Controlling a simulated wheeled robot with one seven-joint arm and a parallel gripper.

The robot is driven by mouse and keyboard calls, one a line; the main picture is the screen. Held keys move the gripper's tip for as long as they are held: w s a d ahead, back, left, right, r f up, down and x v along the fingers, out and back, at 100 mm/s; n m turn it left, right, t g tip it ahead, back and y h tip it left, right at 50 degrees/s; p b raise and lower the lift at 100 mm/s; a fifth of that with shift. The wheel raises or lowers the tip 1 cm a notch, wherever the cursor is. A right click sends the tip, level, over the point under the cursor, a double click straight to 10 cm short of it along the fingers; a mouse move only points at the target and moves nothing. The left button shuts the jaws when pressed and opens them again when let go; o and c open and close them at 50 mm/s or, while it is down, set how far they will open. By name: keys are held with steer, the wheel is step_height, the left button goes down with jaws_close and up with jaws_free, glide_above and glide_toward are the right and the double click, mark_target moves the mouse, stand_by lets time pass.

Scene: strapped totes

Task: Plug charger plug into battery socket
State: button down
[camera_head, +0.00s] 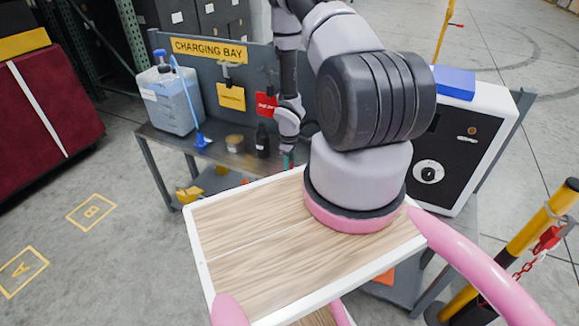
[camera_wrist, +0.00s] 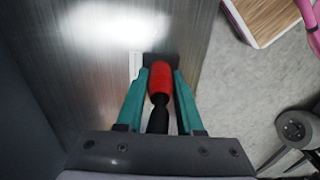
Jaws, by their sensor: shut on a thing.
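My gripper (camera_wrist: 160,74) shows in the wrist view with its two teal fingers closed on either side of a red plug (camera_wrist: 161,82) with a black tail. The plug points away from the camera. A dark block (camera_wrist: 173,58) lies just beyond the plug's tip, with a pale strip beside it on the left. I cannot tell whether this block is the battery socket, or whether the plug touches it. In the head view my arm hides most of the gripper; only a bit of teal shows over the bench.
A black-and-white cabinet (camera_head: 480,110) with a dial stands at right, a blue box (camera_head: 454,83) on top. A yellow-black post (camera_head: 540,230) stands at far right.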

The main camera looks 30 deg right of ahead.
steer(key=shift+r, duration=0.1)
stand_by(0.4)
steer(key=shift+r, duration=2.9)
steer(key=shift+r, duration=3.05)
steer(key=w+a+r+m, duration=0.2)
steer(key=a+r+m, duration=0.1)
steer(key=r, duration=0.5)
steer(key=w+a+r+m, duration=0.2)
steer(key=a+r+m, duration=0.2)
steer(key=a+r, duration=0.2)
step_height(320, 180, up, 3)
steer(key=shift+a+f+m, duration=0.1)
steer(key=shift+a+m, duration=0.2)
steer(key=shift+w, duration=0.1)
